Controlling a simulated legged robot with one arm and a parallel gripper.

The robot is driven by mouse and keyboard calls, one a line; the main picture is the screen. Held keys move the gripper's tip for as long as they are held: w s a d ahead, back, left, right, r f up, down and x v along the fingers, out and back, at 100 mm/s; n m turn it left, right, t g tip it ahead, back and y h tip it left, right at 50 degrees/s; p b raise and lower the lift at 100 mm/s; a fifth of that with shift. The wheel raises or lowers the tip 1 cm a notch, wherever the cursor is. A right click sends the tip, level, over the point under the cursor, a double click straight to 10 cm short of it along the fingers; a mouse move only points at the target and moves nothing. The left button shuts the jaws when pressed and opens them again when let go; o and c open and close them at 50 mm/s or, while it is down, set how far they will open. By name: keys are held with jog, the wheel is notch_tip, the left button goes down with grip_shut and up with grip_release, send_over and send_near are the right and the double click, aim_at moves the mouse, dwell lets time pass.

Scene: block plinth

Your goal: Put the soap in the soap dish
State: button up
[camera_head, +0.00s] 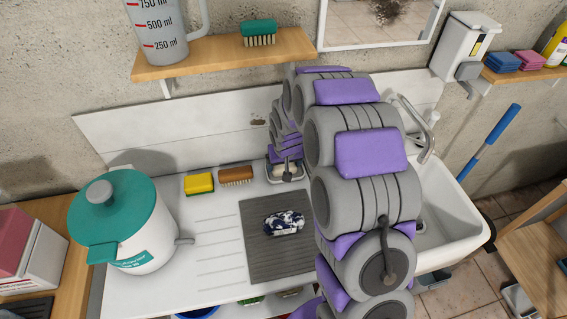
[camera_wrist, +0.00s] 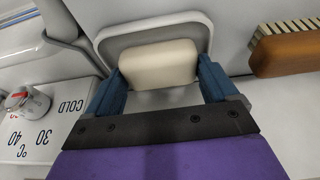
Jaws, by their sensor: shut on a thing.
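The soap (camera_wrist: 158,62) is a cream, rounded block between the two blue fingers of my gripper (camera_wrist: 160,75) in the wrist view. My gripper is shut on it. The soap dish (camera_wrist: 150,24) is pale with a grey rim, and the soap overlaps its inside area in this view. I cannot tell whether the soap touches the dish floor. In the head view the dish (camera_head: 271,180) stands at the back of the white counter, right of the brown brush. My arm hides part of the gripper (camera_head: 285,160) there.
A brown brush (camera_head: 236,175) and a yellow sponge (camera_head: 199,183) lie left of the dish. A patterned cloth-like item (camera_head: 284,223) lies on the grey mat (camera_head: 262,265). A teal-lidded pot (camera_head: 122,215) stands left. The sink (camera_head: 455,215) and tap (camera_head: 425,125) are at right.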

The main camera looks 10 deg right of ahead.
jog(key=o, duration=0.9)
jog(key=shift+d, duration=0.15)
jog(key=shift+o, duration=0.7)
jog(key=shift+d, duration=0.15)
jog(key=shift+r, duration=0.35)
jog(key=p+v, duration=0.3)
jog(key=v, duration=0.8)
jog(key=s+r+g, duration=0.1)
jog(key=s+r, duration=0.2)
jog(key=s, duration=0.9)
jog(key=s+r+g, duration=0.2)
jog(key=s+r, duration=0.1)
jog(key=s, duration=1)
jog(key=s+r+g, duration=0.2)
jog(key=s+r, duration=0.2)
jog(key=s, duration=0.9)
